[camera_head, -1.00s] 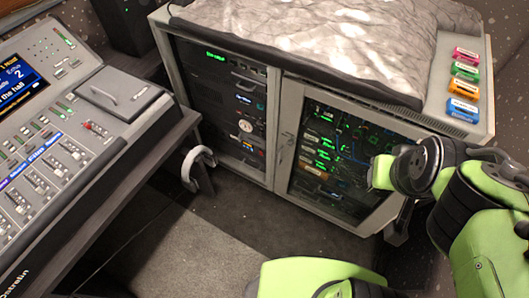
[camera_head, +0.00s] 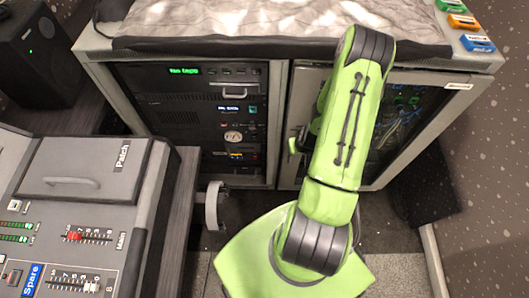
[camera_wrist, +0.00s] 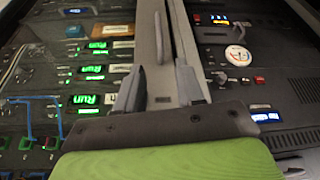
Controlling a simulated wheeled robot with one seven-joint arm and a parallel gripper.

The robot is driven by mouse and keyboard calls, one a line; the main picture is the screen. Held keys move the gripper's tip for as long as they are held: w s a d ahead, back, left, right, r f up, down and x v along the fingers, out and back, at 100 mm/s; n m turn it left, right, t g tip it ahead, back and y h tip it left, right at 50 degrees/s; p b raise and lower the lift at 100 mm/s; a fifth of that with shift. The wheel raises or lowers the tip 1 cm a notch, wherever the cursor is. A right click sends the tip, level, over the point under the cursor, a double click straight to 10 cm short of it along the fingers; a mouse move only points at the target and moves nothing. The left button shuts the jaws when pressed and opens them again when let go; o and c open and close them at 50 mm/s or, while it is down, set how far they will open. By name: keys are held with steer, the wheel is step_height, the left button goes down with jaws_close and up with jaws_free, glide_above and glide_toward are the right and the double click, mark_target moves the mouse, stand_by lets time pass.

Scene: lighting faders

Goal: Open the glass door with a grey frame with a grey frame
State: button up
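The glass door (camera_head: 297,100) with the grey frame is the right front of the equipment cabinet, and it looks shut. My arm crosses in front of it in the head view and hides much of its glass and frame. In the wrist view, my gripper (camera_wrist: 161,88) has its two fingers apart, with the grey upright strip (camera_wrist: 155,40) of frame and cabinet post showing between and beyond them. The fingers look empty; I cannot tell whether they touch the frame.
The open rack bay (camera_head: 190,115) is left of the door. A crumpled grey cloth (camera_head: 240,18) and coloured boxes (camera_head: 476,42) lie on the cabinet top. The mixing console (camera_head: 75,230) stands at the front left, with a curved grey bracket (camera_head: 212,205) beside it. A black speaker (camera_head: 30,55) is behind.

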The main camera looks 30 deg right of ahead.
steer(key=b, duration=0.5)
glide_above(289, 162)
steer(key=f, duration=1.5)
steer(key=shift+w+d, duration=0.15)
steer(key=shift+d, duration=0.1)
steer(key=shift+c, duration=0.5)
jaws_close()
